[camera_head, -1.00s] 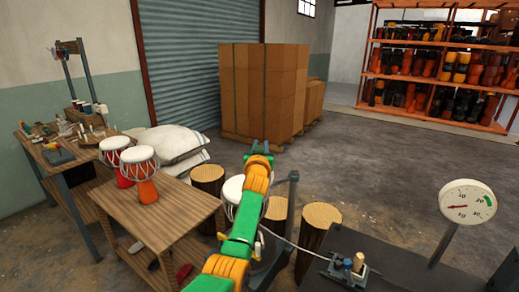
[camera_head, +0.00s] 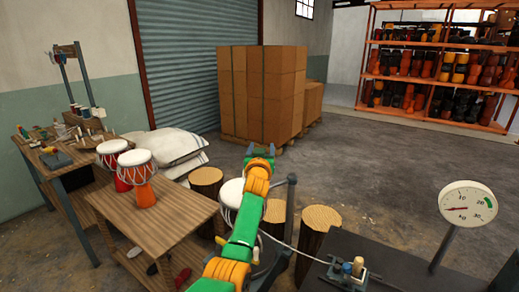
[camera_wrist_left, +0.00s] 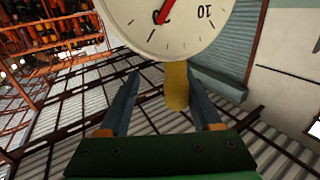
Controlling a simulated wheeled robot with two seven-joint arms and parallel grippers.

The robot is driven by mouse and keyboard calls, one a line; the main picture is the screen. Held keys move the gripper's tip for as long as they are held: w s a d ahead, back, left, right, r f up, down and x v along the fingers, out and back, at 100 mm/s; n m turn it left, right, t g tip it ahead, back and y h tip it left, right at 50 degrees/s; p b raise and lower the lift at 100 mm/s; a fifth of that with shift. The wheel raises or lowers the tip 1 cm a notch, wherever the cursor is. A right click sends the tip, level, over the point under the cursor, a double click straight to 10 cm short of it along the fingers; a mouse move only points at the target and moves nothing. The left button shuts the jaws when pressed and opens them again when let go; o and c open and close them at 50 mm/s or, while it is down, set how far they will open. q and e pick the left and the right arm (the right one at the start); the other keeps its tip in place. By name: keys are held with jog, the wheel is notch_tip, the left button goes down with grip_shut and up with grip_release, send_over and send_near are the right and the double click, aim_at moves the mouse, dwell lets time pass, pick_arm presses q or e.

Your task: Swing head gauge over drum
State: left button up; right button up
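A drum with a white head (camera_head: 231,192) stands among wooden stumps, partly hidden by my left arm. A dark grey upright post (camera_head: 291,196) stands right of the arm. My left gripper (camera_head: 261,151) is above and behind the drum in the head view. In the left wrist view its fingers (camera_wrist_left: 160,100) are apart. A yellow cylinder (camera_wrist_left: 176,86) shows between them, nearer the right finger; I cannot tell whether they touch. A white dial (camera_wrist_left: 172,22) with a red needle, seen upside down, is above the cylinder. This dial is not clear in the head view. My right gripper is out of view.
A round gauge (camera_head: 467,208) stands on the dark table (camera_head: 400,270) at right, beside a small block with pegs (camera_head: 347,271). Stumps (camera_head: 320,218) crowd the post.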

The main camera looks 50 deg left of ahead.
pick_arm(q)
jog(key=shift+a, duration=0.1)
dwell(0.5)
jog(key=shift+f, duration=0.1)
jog(key=b+v, duration=0.1)
jog(key=v, duration=0.6)
jog(key=shift+s, duration=0.15)
